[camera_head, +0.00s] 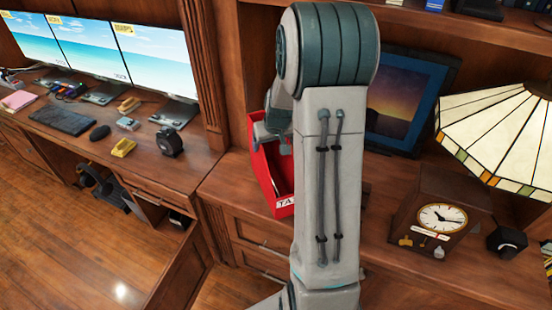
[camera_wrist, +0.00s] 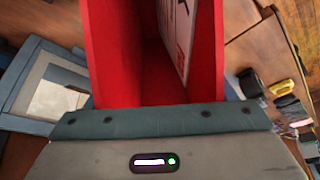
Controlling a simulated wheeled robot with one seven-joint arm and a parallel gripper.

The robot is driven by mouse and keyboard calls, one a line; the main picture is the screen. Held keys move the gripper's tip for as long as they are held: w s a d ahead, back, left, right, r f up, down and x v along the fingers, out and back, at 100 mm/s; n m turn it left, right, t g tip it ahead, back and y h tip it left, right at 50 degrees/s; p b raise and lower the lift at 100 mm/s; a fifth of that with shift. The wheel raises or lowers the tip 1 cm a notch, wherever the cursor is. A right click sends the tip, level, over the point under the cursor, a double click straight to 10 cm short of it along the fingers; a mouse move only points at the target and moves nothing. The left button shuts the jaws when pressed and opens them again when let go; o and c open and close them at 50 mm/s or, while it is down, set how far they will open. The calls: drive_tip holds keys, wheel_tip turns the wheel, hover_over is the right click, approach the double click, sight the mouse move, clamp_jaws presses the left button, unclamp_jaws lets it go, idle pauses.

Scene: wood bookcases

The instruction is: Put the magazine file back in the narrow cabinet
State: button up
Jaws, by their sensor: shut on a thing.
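The red magazine file (camera_head: 262,172) is upright with a slight tilt, left of my arm in the head view, at the desk's bookcase section. A white label with letters shows low on its front edge. My gripper (camera_head: 272,130) is at its upper part and shut on it; my arm hides part of both. In the wrist view the red file (camera_wrist: 110,50) fills the middle above the gripper body, with a white printed sheet against its right inner side. The fingertips are hidden. I cannot tell whether the file touches the counter, or which compartment is the narrow cabinet.
A framed picture (camera_head: 405,100), a wooden clock (camera_head: 437,215) and a stained-glass lamp (camera_head: 500,130) stand right of my arm. On the left are monitors (camera_head: 150,50), a keyboard (camera_head: 62,117) and a black desk item (camera_head: 169,142). A wooden panel (camera_head: 180,270) juts out below. Floor at left is clear.

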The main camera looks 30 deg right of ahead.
drive_tip(key=shift+a+f+p, duration=0.1)
drive_tip(key=shift+f+p, duration=0.25)
drive_tip(key=shift+f, duration=1.9)
drive_tip(key=shift+f, duration=0.1)
drive_tip(key=shift+f, duration=0.15)
drive_tip(key=o, duration=1.5)
drive_tip(key=shift+o, duration=0.2)
